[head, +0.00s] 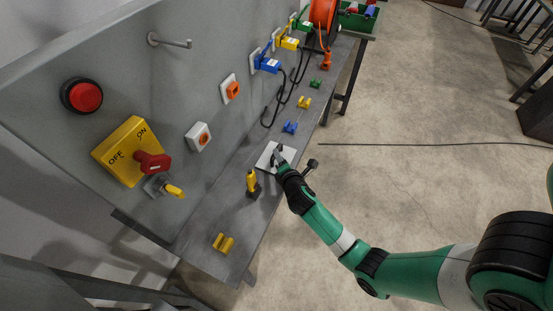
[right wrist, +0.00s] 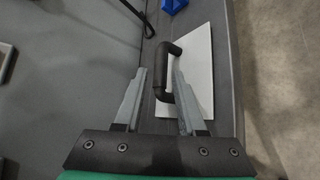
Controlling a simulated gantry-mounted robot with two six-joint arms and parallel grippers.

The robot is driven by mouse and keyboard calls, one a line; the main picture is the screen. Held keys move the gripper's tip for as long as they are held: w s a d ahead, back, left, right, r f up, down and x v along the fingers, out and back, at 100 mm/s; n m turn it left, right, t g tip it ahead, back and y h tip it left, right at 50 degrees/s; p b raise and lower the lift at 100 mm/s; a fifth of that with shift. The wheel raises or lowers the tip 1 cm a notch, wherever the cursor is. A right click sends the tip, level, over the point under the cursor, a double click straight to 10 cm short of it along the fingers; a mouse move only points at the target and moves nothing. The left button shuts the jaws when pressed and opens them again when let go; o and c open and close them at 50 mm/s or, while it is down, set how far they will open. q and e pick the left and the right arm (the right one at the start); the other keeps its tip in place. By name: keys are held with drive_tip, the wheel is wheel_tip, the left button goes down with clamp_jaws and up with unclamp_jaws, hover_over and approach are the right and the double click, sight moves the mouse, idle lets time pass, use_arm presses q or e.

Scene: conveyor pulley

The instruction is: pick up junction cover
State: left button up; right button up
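The junction cover is a flat white plate (head: 265,157) with a black bar handle, lying on the grey bench shelf. In the right wrist view the plate (right wrist: 201,70) lies flat, and its black handle (right wrist: 159,68) shows between the fingers. My right gripper (head: 277,157) is over the plate. In the right wrist view this gripper (right wrist: 160,82) is open, with one finger on each side of the handle. Whether either finger touches the handle I cannot tell. My left gripper is not in view.
A yellow-handled tool (head: 252,182) stands on the shelf near the plate. A yellow clip (head: 223,243) lies nearer, and a blue clip (head: 290,127) lies beyond. The upright panel (head: 200,60) carries a red button (head: 82,96) and switches. Open floor lies right of the shelf.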

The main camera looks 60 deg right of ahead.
sight(279, 146)
drive_tip(key=b+x, duration=0.1)
drive_tip(key=x, duration=0.2)
drive_tip(key=shift+d+f, duration=0.1)
drive_tip(key=shift+f, duration=0.1)
drive_tip(key=shift+w+d, duration=0.15)
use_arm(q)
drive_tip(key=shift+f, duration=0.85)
use_arm(e)
clamp_jaws()
drive_tip(key=shift+r, duration=0.15)
drive_tip(key=r+p, duration=0.2)
drive_tip(key=r, duration=0.1)
drive_tip(key=r+p, duration=0.1)
drive_tip(key=shift+s+r, duration=0.2)
drive_tip(key=shift+s, duration=0.1)
use_arm(q)
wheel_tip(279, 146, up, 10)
drive_tip(key=p, duration=0.7)
use_arm(e)
drive_tip(key=s+a+r, duration=0.3)
drive_tip(key=s+r, duration=0.5)
drive_tip(key=s, duration=0.5)
drive_tip(key=shift+r, duration=0.25)
